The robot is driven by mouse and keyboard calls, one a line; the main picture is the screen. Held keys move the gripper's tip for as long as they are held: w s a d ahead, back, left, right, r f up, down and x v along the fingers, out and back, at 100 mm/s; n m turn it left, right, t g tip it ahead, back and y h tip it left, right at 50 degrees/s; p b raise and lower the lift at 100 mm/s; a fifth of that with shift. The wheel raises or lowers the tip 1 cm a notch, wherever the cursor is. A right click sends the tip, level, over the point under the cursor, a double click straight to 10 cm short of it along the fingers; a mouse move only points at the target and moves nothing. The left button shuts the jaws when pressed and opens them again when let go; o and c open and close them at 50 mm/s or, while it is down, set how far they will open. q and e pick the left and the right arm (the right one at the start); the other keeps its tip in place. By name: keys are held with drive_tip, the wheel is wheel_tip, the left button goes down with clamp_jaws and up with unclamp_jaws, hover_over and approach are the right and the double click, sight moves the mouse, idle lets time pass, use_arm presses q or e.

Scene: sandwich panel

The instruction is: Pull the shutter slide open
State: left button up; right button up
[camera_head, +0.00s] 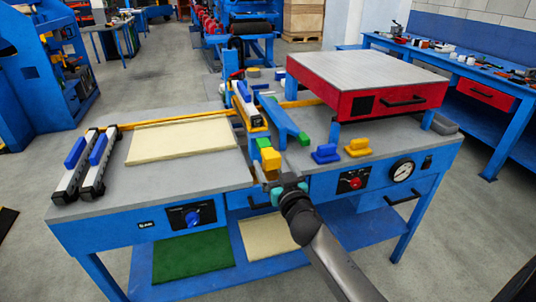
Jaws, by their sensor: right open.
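My right arm comes in from the lower right, and my right gripper (268,181) is at the front edge of the bench, near the gap in its middle. The gripper is open. A yellow block (270,159) with a green part above it sits just beyond the fingertips; I cannot tell whether they touch it. I cannot tell for certain which part is the shutter slide. My left gripper is not in view.
A cream panel (180,141) lies on the left of the bench, beside two blue-handled rails (82,168). A red press box (360,90) stands at the right. Small blue (325,153) and yellow (357,147) blocks sit in front of it. A dial gauge (402,170) is on the front.

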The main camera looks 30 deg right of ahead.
drive_tip(key=shift+p+v, duration=0.35)
drive_tip(key=shift+v, duration=1)
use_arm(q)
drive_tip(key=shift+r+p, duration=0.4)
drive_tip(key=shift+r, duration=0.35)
use_arm(e)
drive_tip(key=v, duration=0.6)
drive_tip(key=shift+a, duration=0.1)
